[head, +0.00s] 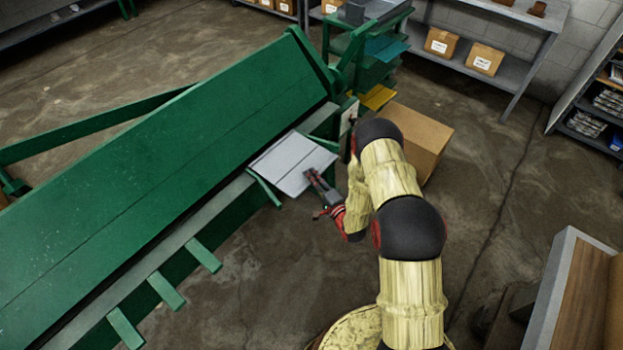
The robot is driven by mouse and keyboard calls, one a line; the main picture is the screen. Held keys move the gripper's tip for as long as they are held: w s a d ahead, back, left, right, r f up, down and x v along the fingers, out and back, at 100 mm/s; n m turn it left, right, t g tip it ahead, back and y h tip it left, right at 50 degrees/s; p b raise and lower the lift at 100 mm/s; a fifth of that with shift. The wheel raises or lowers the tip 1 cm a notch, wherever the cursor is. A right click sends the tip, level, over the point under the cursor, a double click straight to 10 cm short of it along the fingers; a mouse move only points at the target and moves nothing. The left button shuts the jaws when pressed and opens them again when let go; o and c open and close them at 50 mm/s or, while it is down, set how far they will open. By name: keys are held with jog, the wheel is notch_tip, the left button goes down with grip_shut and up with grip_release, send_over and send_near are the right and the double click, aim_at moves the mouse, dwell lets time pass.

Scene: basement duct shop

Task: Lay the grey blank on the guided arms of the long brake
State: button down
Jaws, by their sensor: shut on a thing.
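The grey blank (291,163) is a flat light-grey sheet with a line across it. It lies at the right end of the long green brake (170,160), over or on the arms there; whether it touches them I cannot tell. A green arm (265,190) shows at its left edge, and another green part (325,143) shows beyond its right edge. My gripper (311,178) is at the blank's near right edge, shut on it. Several bare green arms (165,291) stick out from the brake further left.
A cardboard box (420,140) stands on the floor behind my arm. A green stand (372,60) is at the brake's far right end. Shelves with boxes (487,59) line the back wall. A wood-topped bench (580,300) is at lower right.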

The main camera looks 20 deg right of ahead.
jog(key=shift+f, duration=0.3)
jog(key=shift+f, duration=0.2)
jog(key=shift+s+f+b, duration=0.25)
jog(key=shift+f+b, duration=0.25)
jog(key=shift+b, duration=0.15)
jog(key=c, duration=2.2)
grip_release()
jog(key=shift+w+f, duration=0.1)
jog(key=shift+f, duration=0.1)
jog(key=shift+c, duration=0.2)
jog(key=shift+o, duration=1.2)
jog(key=shift+w+r, duration=0.1)
jog(key=shift+r, duration=0.15)
